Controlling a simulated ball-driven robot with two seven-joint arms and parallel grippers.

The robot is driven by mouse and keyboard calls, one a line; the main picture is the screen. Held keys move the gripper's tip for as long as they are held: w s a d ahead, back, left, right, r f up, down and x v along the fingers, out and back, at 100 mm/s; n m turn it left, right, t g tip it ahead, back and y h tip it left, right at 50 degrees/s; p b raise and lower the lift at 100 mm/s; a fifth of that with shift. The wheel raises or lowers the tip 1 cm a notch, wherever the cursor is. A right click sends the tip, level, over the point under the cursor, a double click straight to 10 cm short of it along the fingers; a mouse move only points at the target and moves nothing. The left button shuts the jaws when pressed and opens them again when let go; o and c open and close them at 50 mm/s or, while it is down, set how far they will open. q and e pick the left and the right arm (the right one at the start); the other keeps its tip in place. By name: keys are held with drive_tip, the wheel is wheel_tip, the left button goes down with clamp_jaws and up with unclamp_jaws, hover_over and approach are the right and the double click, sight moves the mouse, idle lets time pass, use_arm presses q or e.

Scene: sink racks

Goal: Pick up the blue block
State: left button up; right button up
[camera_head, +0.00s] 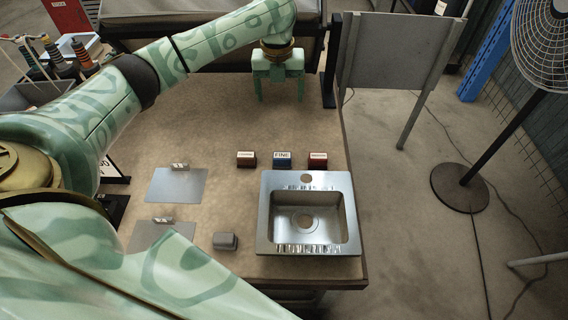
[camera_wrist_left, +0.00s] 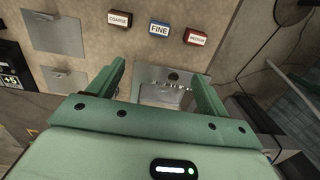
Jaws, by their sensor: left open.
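The blue block (camera_head: 282,160), labelled FINE, sits on the tabletop between two other blocks, just behind the sink. It also shows in the left wrist view (camera_wrist_left: 159,29), at the top middle. My left gripper (camera_head: 280,98) is open and empty, fingers pointing down near the far edge of the table. It is beyond the blue block and apart from it. In the left wrist view its two spread fingers (camera_wrist_left: 161,75) frame part of the sink, with the blue block above them in the picture. My right gripper is not in view.
A brown block (camera_head: 246,160) stands left of the blue one and a red block (camera_head: 318,160) right, with small gaps. The metal sink (camera_head: 268,240) is in front. A grey block (camera_head: 225,242) and grey plates (camera_head: 176,187) lie left. The table behind the blocks is clear.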

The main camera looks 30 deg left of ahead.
use_arm(q)
drive_tip(key=b, duration=0.6)
hover_over(282, 155)
wheel_tip(282, 155, down, 10)
drive_tip(key=shift+g, duration=0.3)
drive_tip(key=f+b, duration=0.2)
drive_tip(key=f, duration=0.3)
drive_tip(key=f+b, duration=0.3)
drive_tip(key=f, duration=0.2)
drive_tip(key=shift+s+f, duration=0.2)
drive_tip(key=shift+f, duration=0.05)
drive_tip(key=f+b, duration=0.1)
drive_tip(key=f, duration=0.1)
drive_tip(key=f+b, duration=0.3)
drive_tip(key=f, duration=0.1)
drive_tip(key=shift+w+f, duration=0.15)
drive_tip(key=shift+w, duration=0.15)
drive_tip(key=shift+r, duration=0.25)
drive_tip(key=c, duration=1.1)
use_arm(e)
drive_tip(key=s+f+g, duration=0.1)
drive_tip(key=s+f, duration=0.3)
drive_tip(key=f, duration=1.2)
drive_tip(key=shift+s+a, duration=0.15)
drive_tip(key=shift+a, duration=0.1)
